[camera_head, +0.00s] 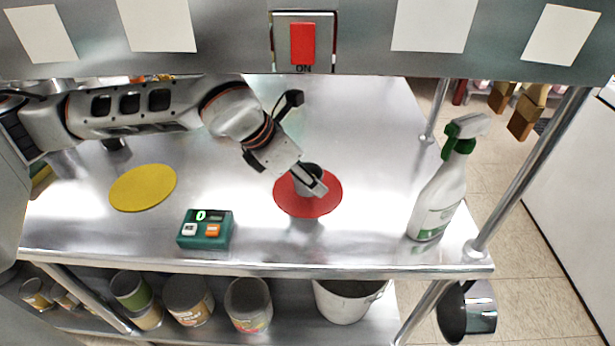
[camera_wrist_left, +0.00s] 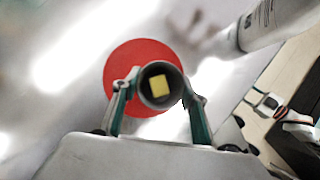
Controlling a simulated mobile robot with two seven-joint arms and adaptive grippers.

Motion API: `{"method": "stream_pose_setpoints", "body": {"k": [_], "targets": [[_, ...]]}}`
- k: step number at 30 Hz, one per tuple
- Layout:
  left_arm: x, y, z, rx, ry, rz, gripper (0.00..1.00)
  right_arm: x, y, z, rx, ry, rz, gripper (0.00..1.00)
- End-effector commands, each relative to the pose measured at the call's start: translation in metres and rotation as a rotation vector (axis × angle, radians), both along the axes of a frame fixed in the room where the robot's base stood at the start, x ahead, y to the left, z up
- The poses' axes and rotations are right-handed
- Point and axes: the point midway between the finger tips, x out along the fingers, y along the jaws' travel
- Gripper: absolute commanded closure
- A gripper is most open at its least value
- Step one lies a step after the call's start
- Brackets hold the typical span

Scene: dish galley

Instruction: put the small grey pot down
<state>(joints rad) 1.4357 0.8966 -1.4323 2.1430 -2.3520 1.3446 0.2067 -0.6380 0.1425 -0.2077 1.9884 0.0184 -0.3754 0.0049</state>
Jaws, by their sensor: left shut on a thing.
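The small grey pot (camera_head: 301,188) is over the red round mat (camera_head: 327,204) in the head view. My left gripper (camera_head: 314,182) is shut on the pot. In the left wrist view the pot (camera_wrist_left: 147,92) sits between the two fingers of the left gripper (camera_wrist_left: 160,92), open end toward the camera, with a yellow block (camera_wrist_left: 160,84) inside. The red mat (camera_wrist_left: 125,65) shows behind it. I cannot tell whether the pot's bottom touches the mat. My right gripper is in neither view.
A yellow round mat (camera_head: 143,188) lies to the left. A green device (camera_head: 205,229) with a small display stands near the front edge. A white spray bottle (camera_head: 438,200) stands at the right. A panel with a red switch (camera_head: 302,43) runs above. Several cans stand on the lower shelf.

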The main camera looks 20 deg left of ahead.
Motion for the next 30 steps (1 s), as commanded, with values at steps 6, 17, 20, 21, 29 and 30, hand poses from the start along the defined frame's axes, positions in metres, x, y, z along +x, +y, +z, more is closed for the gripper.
{"method": "stream_pose_setpoints", "body": {"k": [6, 17, 20, 21, 29, 30], "targets": [[0.029, 0.008, 0.001, 0.0, -0.001, 0.001, 0.8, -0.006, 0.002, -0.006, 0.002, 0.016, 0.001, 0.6], [0.031, 0.01, -0.032, 0.001, 0.002, 0.001, 0.8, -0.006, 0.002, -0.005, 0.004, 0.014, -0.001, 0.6], [0.031, 0.009, -0.036, 0.0, 0.0, 0.001, 0.8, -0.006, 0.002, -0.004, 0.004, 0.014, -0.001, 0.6], [0.031, 0.009, -0.035, 0.0, -0.001, 0.001, 0.8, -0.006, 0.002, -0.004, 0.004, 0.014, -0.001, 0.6], [0.031, 0.009, -0.04, 0.0, 0.002, 0.0, 0.8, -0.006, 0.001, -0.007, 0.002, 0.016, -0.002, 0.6], [0.031, 0.009, -0.04, 0.0, 0.002, 0.0, 0.52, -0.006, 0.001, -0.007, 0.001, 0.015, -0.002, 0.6]]}}
